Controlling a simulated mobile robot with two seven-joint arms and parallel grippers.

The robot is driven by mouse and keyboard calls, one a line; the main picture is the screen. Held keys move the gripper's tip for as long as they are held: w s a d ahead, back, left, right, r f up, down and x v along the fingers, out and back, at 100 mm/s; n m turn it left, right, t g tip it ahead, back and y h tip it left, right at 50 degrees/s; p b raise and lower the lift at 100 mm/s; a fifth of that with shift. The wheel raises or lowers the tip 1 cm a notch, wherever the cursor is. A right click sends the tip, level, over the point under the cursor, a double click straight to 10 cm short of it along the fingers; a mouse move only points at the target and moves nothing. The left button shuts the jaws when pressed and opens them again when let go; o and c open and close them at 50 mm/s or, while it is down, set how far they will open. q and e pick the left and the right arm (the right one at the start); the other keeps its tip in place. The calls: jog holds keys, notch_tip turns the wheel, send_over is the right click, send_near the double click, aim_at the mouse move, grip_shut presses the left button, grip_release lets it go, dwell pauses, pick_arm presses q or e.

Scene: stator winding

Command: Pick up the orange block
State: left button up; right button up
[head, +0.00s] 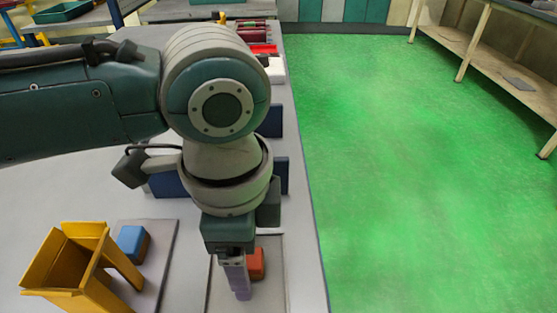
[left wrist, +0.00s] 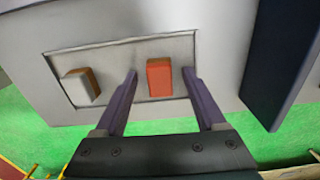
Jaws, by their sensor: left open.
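The orange block (left wrist: 160,78) sits on a grey tray (left wrist: 110,57) in the left wrist view. My left gripper (left wrist: 160,80) is open, with one purple finger on each side of the block and small gaps between them. In the head view the orange block (head: 257,264) shows beside my left gripper's fingers (head: 238,280), which hide part of it. I cannot tell from these views how far the fingertips are above the tray. My right gripper is not in view.
A grey-white block (left wrist: 80,86) lies on the same tray. In the head view a yellow holder (head: 70,265) and a blue block (head: 132,242) stand left of the gripper. Dark blue pieces (head: 168,184) stand behind my arm. The table's edge is close on the right.

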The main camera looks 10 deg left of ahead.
pick_arm(q)
grip_shut()
dwell(0.6)
